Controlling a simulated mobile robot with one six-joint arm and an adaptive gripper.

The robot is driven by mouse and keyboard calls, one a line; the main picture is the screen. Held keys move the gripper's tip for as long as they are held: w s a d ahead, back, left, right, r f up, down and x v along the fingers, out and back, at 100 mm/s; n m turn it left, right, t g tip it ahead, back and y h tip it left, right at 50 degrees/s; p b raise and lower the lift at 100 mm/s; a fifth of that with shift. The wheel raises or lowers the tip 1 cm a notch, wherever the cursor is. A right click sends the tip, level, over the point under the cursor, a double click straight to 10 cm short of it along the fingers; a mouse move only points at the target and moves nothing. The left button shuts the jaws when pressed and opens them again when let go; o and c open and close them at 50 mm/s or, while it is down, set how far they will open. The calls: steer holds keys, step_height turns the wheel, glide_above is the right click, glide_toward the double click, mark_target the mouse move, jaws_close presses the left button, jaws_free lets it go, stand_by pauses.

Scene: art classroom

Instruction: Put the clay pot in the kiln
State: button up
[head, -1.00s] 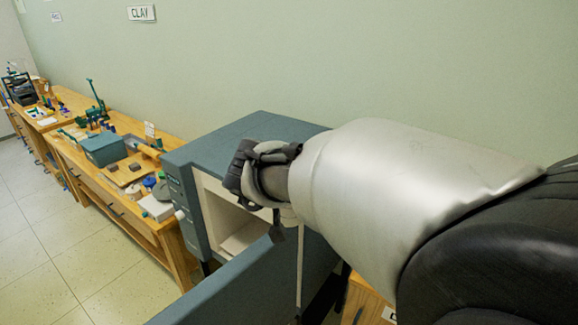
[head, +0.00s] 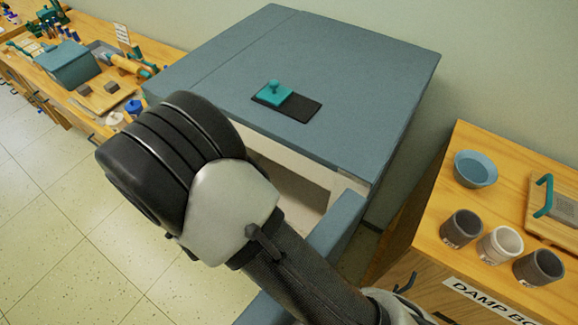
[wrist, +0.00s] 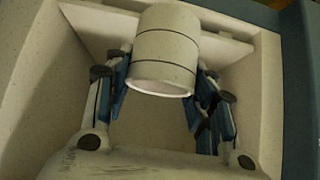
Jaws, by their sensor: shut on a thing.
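The clay pot (wrist: 165,45) is a cream cylinder with thin dark lines around it, seen in the wrist view. My gripper (wrist: 163,80) is shut on it, with blue-padded fingers on both sides. Pale walls of the kiln chamber (wrist: 60,75) surround them. A pale slab (wrist: 88,28) lies behind the pot; I cannot tell whether the pot touches it. In the head view the kiln (head: 335,55) is a blue-grey box with a cream-edged front opening (head: 320,165). Its door (head: 335,225) stands open. My arm hides much of the opening, and the pot and gripper are out of sight there.
A teal-knobbed piece (head: 277,92) lies on a dark plate on the kiln's top. A wooden cabinet (head: 440,215) at right carries a blue bowl (head: 475,168) and several cups. A workbench (head: 85,115) with clay tools is at left. Floor (head: 60,220) is clear at left.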

steer(key=shift+w+d+f+b, duration=0.6)
steer(key=shift+w+d+b, duration=0.55)
steer(key=shift+w+d, duration=0.9)
steer(key=shift+w+d+f+b, duration=0.6)
steer(key=shift+w+d+b, duration=0.65)
steer(key=shift+w, duration=1.55)
steer(key=shift+w+d+f+b, duration=0.6)
steer(key=shift+w+d+b, duration=0.4)
steer(key=shift+w+d, duration=1.1)
steer(key=shift+w+a, duration=0.3)
steer(key=shift+f, duration=0.2)
steer(key=o, duration=1.2)
steer(key=shift+s+a+r, duration=0.15)
steer(key=shift+s+r, duration=0.05)
steer(key=shift+r, duration=0.25)
steer(key=p+v, duration=0.5)
steer(key=v, duration=0.6)
steer(key=shift+s+r, duration=0.1)
steer(key=shift+r, duration=0.05)
